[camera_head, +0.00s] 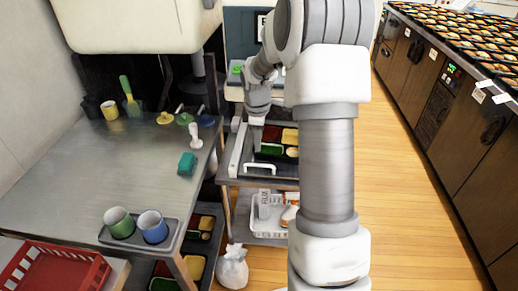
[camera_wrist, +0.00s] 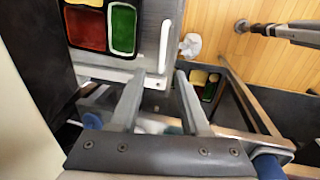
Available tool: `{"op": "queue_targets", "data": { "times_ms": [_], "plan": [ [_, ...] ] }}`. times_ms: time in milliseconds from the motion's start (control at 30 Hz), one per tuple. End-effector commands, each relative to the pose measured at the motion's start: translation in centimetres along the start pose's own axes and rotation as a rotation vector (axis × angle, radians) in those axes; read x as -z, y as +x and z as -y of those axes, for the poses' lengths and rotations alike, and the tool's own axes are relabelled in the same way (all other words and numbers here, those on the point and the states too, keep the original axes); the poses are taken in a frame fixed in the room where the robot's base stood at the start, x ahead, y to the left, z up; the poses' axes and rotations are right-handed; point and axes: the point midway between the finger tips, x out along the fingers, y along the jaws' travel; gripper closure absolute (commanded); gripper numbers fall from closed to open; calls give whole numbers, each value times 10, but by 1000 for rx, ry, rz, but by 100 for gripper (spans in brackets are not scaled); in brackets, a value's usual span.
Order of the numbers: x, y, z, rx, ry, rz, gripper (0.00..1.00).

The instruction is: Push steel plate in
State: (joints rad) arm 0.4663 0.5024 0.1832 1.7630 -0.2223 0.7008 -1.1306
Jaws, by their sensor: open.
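A grey steel plate (camera_head: 286,170) sits on the low cart in the middle of the head view, with red, yellow and green containers on it. In the head view my arm hides part of the plate's right side.
A steel table (camera_head: 80,170) with cups and utensils stands at the left. A red crate (camera_head: 85,262) is at the front left. A white bag (camera_head: 232,268) lies on the floor. Dark cabinets (camera_head: 425,85) line the right, with clear wooden floor (camera_head: 410,200) between.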

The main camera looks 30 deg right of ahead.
Motion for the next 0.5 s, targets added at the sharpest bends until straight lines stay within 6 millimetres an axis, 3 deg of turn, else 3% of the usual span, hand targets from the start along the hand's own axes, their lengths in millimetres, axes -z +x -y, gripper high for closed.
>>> {"op": "queue_targets", "data": {
  "times_ms": [33, 200, 500],
  "plan": [
    [0, -15, -1, -4, 0, -1, 54],
    [-1, -44, -1, -2, 1, 0, 54],
    [0, -62, 0, 0, 1, 0, 54]
  ]
}}
